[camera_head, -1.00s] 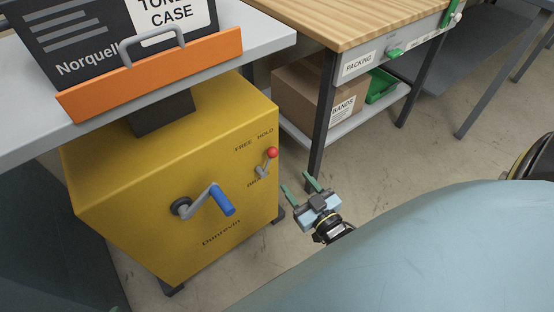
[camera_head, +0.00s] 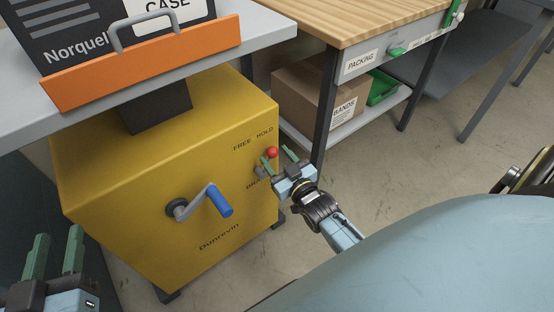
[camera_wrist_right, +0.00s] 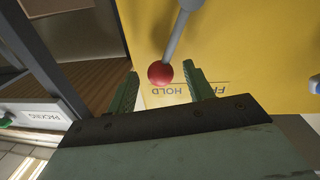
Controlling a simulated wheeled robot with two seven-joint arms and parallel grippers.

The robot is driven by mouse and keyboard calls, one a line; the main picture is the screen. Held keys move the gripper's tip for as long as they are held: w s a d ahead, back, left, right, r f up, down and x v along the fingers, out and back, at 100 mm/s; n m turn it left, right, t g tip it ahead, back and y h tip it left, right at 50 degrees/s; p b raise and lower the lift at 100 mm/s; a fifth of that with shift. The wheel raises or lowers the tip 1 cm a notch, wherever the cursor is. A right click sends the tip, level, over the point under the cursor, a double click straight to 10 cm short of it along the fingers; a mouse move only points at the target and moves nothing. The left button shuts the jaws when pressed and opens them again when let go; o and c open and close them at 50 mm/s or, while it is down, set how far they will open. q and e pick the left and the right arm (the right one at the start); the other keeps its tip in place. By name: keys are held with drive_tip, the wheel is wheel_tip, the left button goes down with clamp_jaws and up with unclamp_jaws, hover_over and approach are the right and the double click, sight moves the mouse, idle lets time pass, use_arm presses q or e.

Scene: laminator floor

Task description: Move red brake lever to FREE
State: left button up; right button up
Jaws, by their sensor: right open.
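The red-knobbed brake lever (camera_head: 272,152) is on the front of the yellow cabinet (camera_head: 120,185), with its knob by the word HOLD and the FREE label to the left in the head view. My right gripper (camera_head: 277,155) is open at the lever. In the right wrist view, the red knob (camera_wrist_right: 160,74) lies between the two green fingers as seen, nearer the left one; I cannot tell if either touches it. The lever's grey rod runs up from the knob there. My left gripper (camera_head: 58,238) is open and empty at the lower left.
A crank with a blue handle (camera_head: 219,201) sticks out of the cabinet left of the lever. A grey table (camera_head: 262,40) with an orange-fronted holder (camera_head: 150,60) overhangs the cabinet. A packing bench (camera_head: 345,25) stands behind at the right. Floor right of the cabinet is clear.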

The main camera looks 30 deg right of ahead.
drive_tip(key=shift+w, duration=0.15)
clamp_jaws()
idle(0.4)
drive_tip(key=shift+a, duration=0.1)
